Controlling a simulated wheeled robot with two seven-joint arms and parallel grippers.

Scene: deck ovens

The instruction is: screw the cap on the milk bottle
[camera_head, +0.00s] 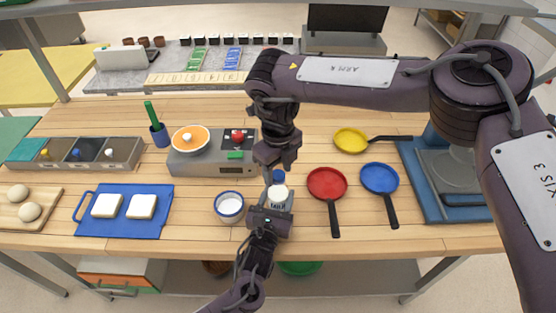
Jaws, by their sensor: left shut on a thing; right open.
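The milk bottle (278,193) stands upright near the front middle of the wooden table, with its label facing me. A blue cap (279,176) shows at the top of its white neck; I cannot tell how tightly it sits. My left gripper (270,214) reaches in from the front edge and is shut on the lower part of the bottle. My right gripper (276,166) points down just above the cap and is open. Its fingers partly hide the space behind the cap.
A grey scale unit (207,162) stands behind left. A blue board (93,221) with bread lies further left.

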